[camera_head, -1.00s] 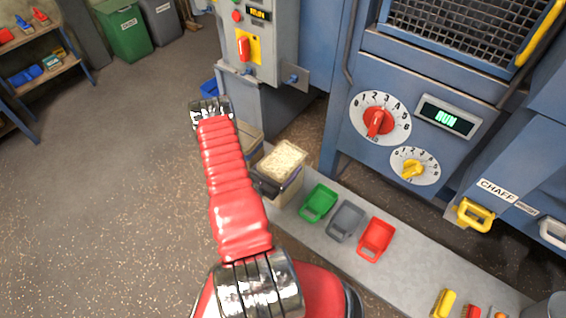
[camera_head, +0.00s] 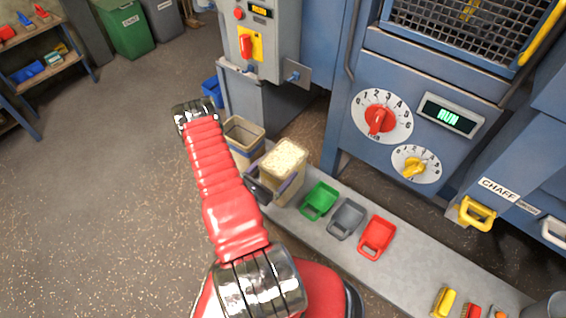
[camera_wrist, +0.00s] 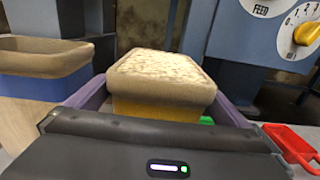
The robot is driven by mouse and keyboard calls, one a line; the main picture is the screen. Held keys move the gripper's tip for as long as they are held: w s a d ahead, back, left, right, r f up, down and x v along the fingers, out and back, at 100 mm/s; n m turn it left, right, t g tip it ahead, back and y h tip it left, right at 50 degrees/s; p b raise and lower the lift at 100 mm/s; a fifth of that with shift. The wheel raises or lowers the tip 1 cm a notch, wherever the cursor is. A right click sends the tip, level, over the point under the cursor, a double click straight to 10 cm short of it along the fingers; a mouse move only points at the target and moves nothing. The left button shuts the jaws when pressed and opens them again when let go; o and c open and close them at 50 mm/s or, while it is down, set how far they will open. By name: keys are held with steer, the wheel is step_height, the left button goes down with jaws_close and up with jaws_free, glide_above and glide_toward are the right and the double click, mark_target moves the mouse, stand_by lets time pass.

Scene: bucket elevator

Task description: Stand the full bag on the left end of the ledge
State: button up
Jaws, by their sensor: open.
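The full bag (camera_head: 282,166) is tan, open-topped and heaped with pale grain. It stands upright at the left end of the grey ledge (camera_head: 340,250). My gripper (camera_head: 272,175) is open at the bag, with a purple finger along either side of it. In the wrist view the bag (camera_wrist: 162,85) sits between the spread fingers, with a small gap at the left finger; contact at the right is unclear. The bag's base is hidden in the wrist view by my gripper body.
An open tan bag with a blue band (camera_head: 244,137) stands left of the full bag, its inside looking empty. Green (camera_head: 319,200), grey (camera_head: 346,219) and red (camera_head: 377,237) scoops lie on the ledge to the right. The blue machine (camera_head: 350,150) rises behind.

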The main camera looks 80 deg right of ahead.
mark_target(269, 176)
steer(key=shift+v, duration=3.9)
steer(key=shift+w, duration=0.1)
